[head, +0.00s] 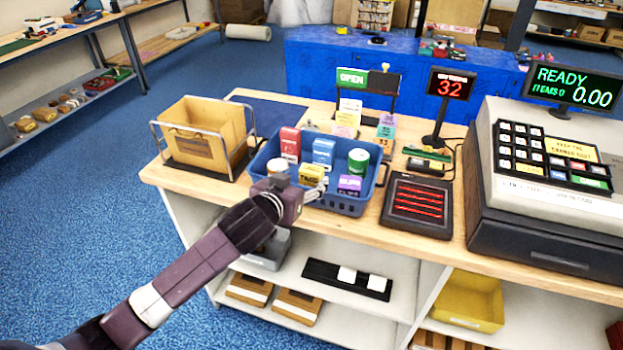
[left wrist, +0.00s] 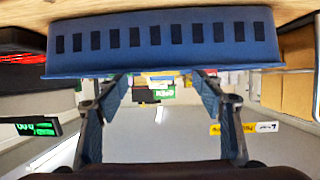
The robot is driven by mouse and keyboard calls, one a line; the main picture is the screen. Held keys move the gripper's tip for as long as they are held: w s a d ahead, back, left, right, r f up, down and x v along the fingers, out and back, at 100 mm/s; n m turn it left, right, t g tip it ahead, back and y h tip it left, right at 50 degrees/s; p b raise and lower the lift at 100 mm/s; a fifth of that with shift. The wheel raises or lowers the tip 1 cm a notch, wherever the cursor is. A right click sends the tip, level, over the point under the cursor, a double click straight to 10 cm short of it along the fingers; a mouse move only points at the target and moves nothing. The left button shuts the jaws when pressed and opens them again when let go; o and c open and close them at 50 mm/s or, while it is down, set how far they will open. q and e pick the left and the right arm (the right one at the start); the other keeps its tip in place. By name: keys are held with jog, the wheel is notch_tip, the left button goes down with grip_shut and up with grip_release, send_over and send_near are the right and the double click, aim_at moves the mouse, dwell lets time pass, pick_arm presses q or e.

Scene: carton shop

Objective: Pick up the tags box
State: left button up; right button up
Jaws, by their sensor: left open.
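A blue basket (head: 340,204) stands on the wooden counter and holds several small goods. Among them are a red box (head: 290,143), a blue box (head: 324,152), a yellow box (head: 311,174), a purple box (head: 349,186) and a green can (head: 358,161). The labels are too small for me to tell surely which is the tags box. My left gripper (head: 316,190) is open and empty at the basket's front left side, and its hand hides part of that side. In the left wrist view the gripper (left wrist: 160,80) points at the slotted basket wall (left wrist: 165,42). My right gripper is out of view.
A cardboard carton (head: 207,125) sits in a wire frame left of the basket. A dark scanner pad (head: 418,205) lies close on the right, with the cash register (head: 545,190) beyond it. Small cards and a sign (head: 366,82) stand behind the basket.

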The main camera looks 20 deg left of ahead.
aim_at(309, 174)
pick_arm(q)
jog(key=shift+p+x, duration=0.3)
jog(key=shift+x, duration=2.65)
jog(key=c, duration=1.3)
